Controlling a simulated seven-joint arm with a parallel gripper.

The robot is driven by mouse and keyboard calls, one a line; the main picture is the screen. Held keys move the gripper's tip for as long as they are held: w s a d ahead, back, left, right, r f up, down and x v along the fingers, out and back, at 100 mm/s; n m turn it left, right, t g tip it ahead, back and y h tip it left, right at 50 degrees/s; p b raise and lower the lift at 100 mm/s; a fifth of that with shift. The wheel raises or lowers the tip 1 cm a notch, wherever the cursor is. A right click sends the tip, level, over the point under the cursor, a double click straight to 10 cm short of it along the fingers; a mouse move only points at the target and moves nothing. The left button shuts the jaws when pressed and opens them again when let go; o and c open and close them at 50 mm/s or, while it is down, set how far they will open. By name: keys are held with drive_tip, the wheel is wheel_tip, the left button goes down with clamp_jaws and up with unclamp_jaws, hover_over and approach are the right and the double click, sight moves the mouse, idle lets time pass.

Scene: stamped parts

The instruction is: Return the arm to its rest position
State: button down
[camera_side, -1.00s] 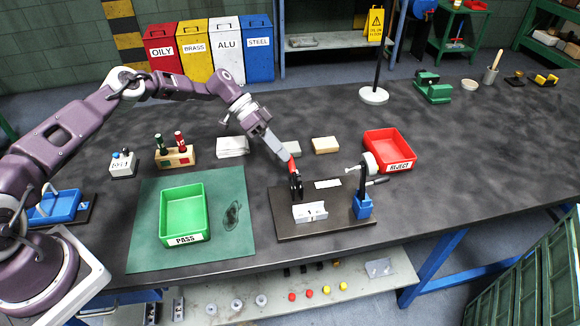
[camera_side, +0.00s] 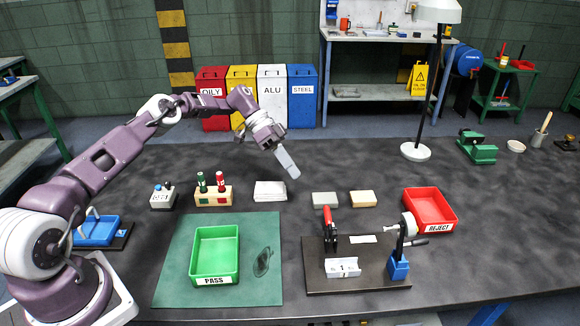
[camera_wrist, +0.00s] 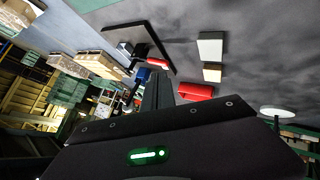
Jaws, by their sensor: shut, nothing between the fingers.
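My arm is bent over the middle of the bench. My gripper (camera_side: 292,173) hangs at a slant in the air, behind and above the dark fixture board (camera_side: 325,281), clear of everything. It is shut and empty. In the wrist view my gripper (camera_wrist: 157,80) shows as a dark body with a green light, its fingers together. On the board are a grey block marked 1 (camera_side: 343,268), a red-handled clamp (camera_side: 328,222) and a blue-based stand (camera_side: 399,267).
The green PASS tray (camera_side: 215,273) stands on a green mat (camera_side: 263,290). The red REJECT tray (camera_side: 440,229) is at right. Between lie a white stack (camera_side: 270,191), a grey block (camera_side: 325,199) and a tan block (camera_side: 362,197). A lamp (camera_side: 416,152) stands behind.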

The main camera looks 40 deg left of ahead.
drive_tip(key=shift+a+r, duration=0.2)
drive_tip(key=shift+a, duration=0.25)
drive_tip(key=s+d+r+n+y, duration=0.1)
drive_tip(key=s+d+r+y, duration=0.4)
drive_tip(key=r, duration=0.5)
drive_tip(key=s+d+r+n+y, duration=0.1)
drive_tip(key=s+d+r+y, duration=0.1)
drive_tip(key=s+d+r, duration=0.6)
drive_tip(key=s+a+r+n+t+y, duration=0.1)
drive_tip(key=s+a+r+n, duration=0.1)
drive_tip(key=s+r, duration=0.35)
drive_tip(key=s+a+r+n+t+y, duration=0.2)
drive_tip(key=s, duration=0.7)
drive_tip(key=s+a+f+n+t, duration=0.1)
drive_tip(key=s+f+n+t, duration=0.1)
drive_tip(key=s, duration=1)
drive_tip(key=shift+f+n, duration=0.7)
drive_tip(key=shift+n, duration=0.2)
